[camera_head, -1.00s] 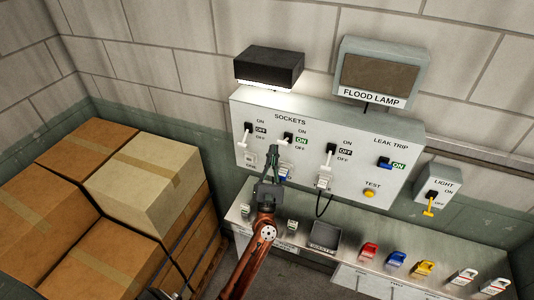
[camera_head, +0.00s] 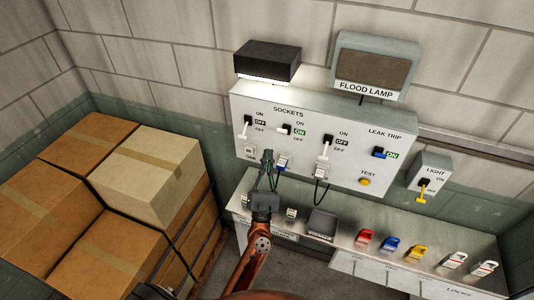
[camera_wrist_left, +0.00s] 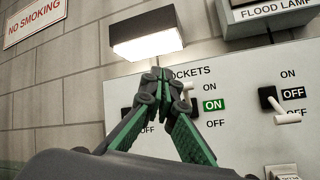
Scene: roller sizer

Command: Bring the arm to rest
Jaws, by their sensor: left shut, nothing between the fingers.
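My left gripper (camera_head: 267,158) is shut and empty. It points up in front of the lower left part of the grey sockets panel (camera_head: 350,174), below the second socket switch (camera_head: 287,129). That switch shows a green ON label. The first switch (camera_head: 246,129) and third switch (camera_head: 327,146) show black OFF labels. In the left wrist view, the closed green-and-black fingers (camera_wrist_left: 160,78) meet at their tips and overlap the second switch's area, hiding part of it. My right gripper is not in view.
A lit black lamp (camera_head: 268,62) and the flood lamp (camera_head: 375,65) are above the panel. A shelf (camera_head: 340,250) with a dark tray (camera_head: 322,223) and several colored locks juts out below. Stacked cardboard boxes (camera_head: 150,177) stand at left. A light switch box (camera_head: 429,178) is at right.

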